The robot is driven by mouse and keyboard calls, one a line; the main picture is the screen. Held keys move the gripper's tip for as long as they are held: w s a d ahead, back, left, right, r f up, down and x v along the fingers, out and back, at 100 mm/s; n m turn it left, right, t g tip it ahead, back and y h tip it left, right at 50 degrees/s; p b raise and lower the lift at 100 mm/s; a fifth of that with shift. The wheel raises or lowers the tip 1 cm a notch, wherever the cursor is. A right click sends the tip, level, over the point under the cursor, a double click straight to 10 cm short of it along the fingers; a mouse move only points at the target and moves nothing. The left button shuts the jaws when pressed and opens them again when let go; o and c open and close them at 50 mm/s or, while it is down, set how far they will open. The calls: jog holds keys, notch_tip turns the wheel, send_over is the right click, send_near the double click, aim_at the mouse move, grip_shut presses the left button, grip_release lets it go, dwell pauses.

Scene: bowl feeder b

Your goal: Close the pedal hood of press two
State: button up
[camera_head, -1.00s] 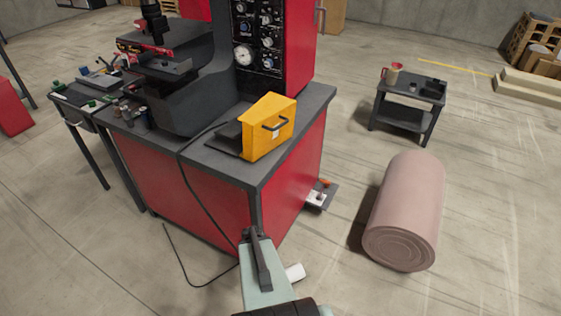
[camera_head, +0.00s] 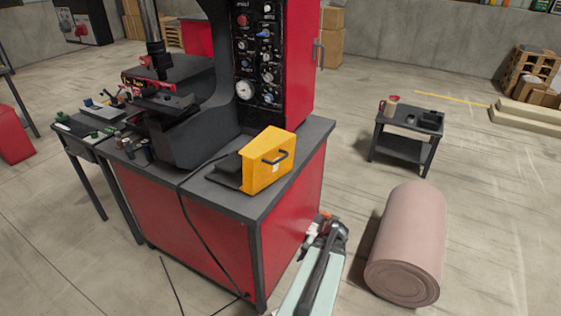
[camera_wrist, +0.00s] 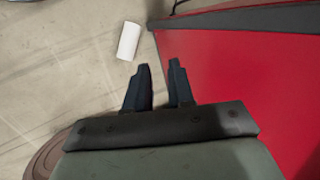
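The press (camera_head: 190,125) stands on a red cabinet with a dark top. My gripper (camera_wrist: 159,64) is open and empty in the wrist view, two dark fingers apart. In the head view my arm end is beside the cabinet's right side, below the top and apart from the hood. The fingers are not clear there.
The red cabinet side (camera_wrist: 235,75) is close on the right in the wrist view. A white cylinder (camera_wrist: 129,41) lies on the floor. A black cable (camera_head: 205,230) hangs down the cabinet front.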

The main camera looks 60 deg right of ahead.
jog(key=s+d+r+m+t+h, duration=0.1)
jog(key=s+d+r+t, duration=0.1)
jog(key=d+r, duration=0.3)
jog(key=n+t, duration=0.2)
jog(key=t, duration=1.2)
send_near(280, 159)
jog(key=x, duration=1)
jog(key=shift+w+d+f, duration=0.1)
jog(key=shift+d+f, duration=0.15)
jog(key=shift+d, duration=0.1)
jog(key=shift+c, duration=0.3)
grip_shut()
